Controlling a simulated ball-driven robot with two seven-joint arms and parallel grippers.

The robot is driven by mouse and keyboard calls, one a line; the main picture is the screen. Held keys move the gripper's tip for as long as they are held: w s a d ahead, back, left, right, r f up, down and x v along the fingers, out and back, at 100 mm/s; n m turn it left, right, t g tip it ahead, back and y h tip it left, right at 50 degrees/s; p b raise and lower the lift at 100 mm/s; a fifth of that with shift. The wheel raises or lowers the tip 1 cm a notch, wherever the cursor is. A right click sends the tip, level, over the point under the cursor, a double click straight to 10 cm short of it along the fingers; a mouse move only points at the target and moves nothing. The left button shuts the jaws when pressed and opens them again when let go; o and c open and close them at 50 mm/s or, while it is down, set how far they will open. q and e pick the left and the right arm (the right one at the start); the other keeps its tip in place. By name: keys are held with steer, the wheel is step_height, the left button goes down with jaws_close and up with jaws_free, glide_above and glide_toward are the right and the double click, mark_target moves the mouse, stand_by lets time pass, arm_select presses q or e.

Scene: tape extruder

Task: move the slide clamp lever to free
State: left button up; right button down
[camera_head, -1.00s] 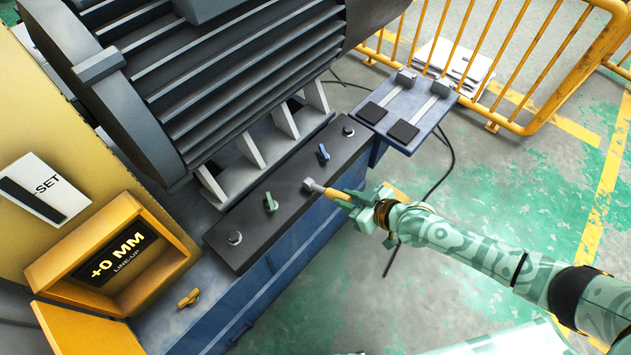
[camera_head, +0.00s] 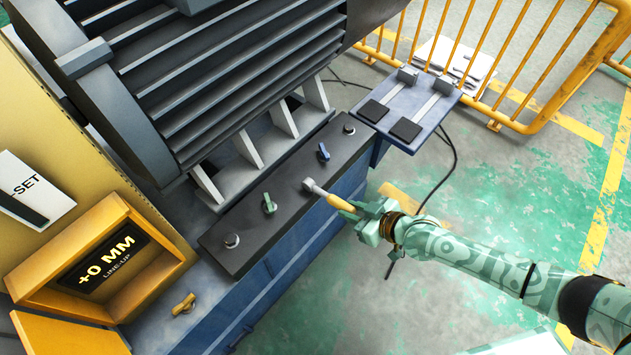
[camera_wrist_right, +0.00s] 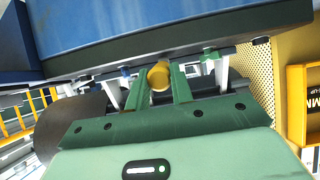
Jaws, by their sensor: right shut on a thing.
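The slide clamp lever (camera_head: 330,196) is a grey shaft with a yellow handle, joined to the dark rail (camera_head: 215,240) on the machine's front edge. It sticks out over the rail's edge toward the lower right. My right gripper (camera_head: 352,207) is shut on the handle's outer end. In the right wrist view the rounded yellow handle end (camera_wrist_right: 158,76) sits between the two green fingers (camera_wrist_right: 163,88). My left gripper is in neither view.
A green knob (camera_head: 269,204) and a blue knob (camera_head: 323,152) stand on the rail either side of the lever. A yellow-framed display (camera_head: 105,260) reads "+0 MM". A small yellow handle (camera_head: 184,305) lies below. A blue side table (camera_head: 420,105) and yellow railing (camera_head: 495,60) are beyond.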

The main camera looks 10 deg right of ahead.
steer(key=shift+s+d+f, duration=0.1)
steer(key=shift+f, duration=0.05)
steer(key=shift+s+f+b, duration=0.1)
steer(key=shift+f+b, duration=0.7)
steer(key=shift+f, duration=0.3)
steer(key=c, duration=1.1)
jaws_free()
steer(key=shift+r, duration=0.1)
steer(key=shift+c, duration=0.2)
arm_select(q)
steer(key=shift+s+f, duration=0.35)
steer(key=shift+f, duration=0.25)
arm_select(e)
steer(key=shift+r, duration=0.1)
steer(key=shift+d+r, duration=0.15)
steer(key=shift+r, duration=0.1)
arm_select(q)
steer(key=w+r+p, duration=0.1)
steer(key=p, duration=0.1)
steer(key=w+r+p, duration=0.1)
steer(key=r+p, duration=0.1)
arm_select(e)
steer(key=v, duration=0.6)
steer(key=shift+s, duration=0.25)
